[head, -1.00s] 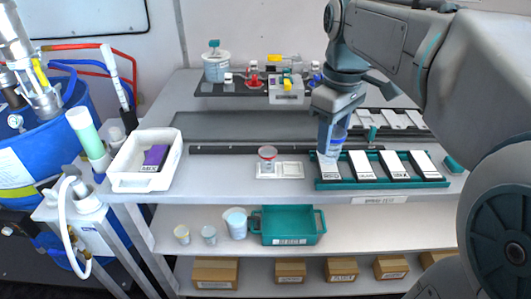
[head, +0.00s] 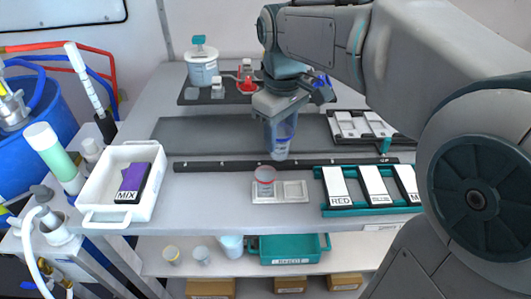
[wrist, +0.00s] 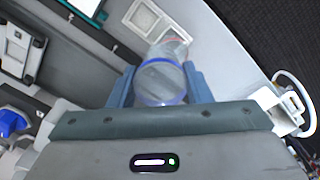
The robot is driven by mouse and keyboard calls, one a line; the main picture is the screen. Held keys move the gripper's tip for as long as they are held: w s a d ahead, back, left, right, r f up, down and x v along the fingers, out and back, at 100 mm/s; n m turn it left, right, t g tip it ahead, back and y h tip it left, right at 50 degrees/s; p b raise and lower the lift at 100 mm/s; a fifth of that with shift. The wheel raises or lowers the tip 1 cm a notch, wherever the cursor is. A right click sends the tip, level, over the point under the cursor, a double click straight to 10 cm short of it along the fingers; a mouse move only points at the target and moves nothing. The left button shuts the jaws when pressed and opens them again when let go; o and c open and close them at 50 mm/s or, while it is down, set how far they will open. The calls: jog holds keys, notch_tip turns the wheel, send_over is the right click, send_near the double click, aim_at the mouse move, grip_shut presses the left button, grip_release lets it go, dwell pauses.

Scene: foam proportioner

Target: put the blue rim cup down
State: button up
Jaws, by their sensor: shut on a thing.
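My gripper (head: 279,143) is shut on the blue rim cup (head: 281,136), a clear cup held upright. In the wrist view the cup (wrist: 160,82) sits between the two blue fingers, its blue rim facing the camera. In the head view it appears above the shelf by the dark rail, just behind and right of the red rim cup (head: 265,182). That cup stands on the left square of a white two-square holder (head: 281,199); the right square is empty. In the wrist view the held cup partly covers the red rim cup.
A green rack (head: 337,211) with labelled white cards, one marked RED, lies to the right. A white bin (head: 97,204) with a MIX block (head: 132,183) stands left. A lidded tub (head: 202,69) is at the back. The grey mat (head: 215,130) has clear room.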

jog(key=a+f, duration=0.3)
jog(key=f, duration=0.3)
jog(key=shift+w, duration=0.2)
jog(key=shift+f+b, duration=0.3)
jog(key=shift+f, duration=0.15)
jog(key=o, duration=1)
jog(key=shift+c, duration=0.2)
